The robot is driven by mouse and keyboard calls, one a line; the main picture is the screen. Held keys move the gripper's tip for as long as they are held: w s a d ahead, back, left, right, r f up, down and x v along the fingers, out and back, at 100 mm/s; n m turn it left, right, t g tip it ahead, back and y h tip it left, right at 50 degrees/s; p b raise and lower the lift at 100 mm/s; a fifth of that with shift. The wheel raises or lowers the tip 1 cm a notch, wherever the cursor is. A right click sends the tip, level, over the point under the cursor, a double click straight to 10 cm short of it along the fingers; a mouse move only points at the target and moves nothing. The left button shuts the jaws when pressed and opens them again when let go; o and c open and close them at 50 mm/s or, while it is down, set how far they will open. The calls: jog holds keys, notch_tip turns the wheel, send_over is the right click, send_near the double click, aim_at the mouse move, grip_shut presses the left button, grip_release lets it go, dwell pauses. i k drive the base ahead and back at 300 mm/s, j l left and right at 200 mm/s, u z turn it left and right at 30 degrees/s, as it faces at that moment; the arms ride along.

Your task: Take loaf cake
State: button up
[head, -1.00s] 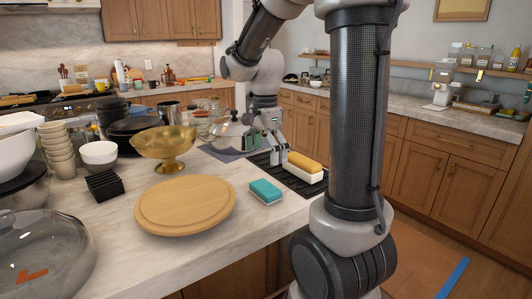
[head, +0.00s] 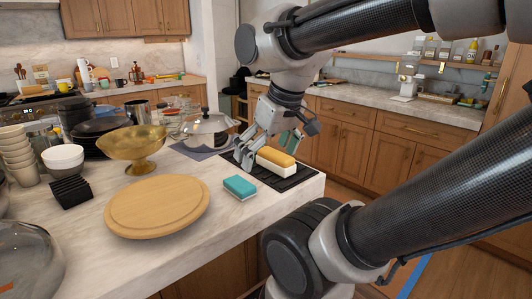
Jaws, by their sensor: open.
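The loaf cake (head: 278,155) looks like a golden block in a white oblong dish (head: 288,170). It rests on a black ribbed mat (head: 300,181) near the right end of the island. My gripper (head: 244,161) is open, with its fingertips low over the mat, just left of the loaf's left end. I see no contact with the loaf, though the gap is too small to judge. The gripper's body hides part of the space behind the loaf.
A teal sponge (head: 240,187) and a round wooden board (head: 158,206) lie in front on the marble island. A brass bowl (head: 138,143), a lidded pan (head: 208,128) and black coasters (head: 71,192) stand left. Bare counter shows around the sponge.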

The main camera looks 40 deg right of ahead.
aim_at(284, 165)
jog(key=l, duration=0.65)
jog(key=k+l, duration=0.1)
jog(key=l, duration=1.15)
jog(key=k+u, duration=0.05)
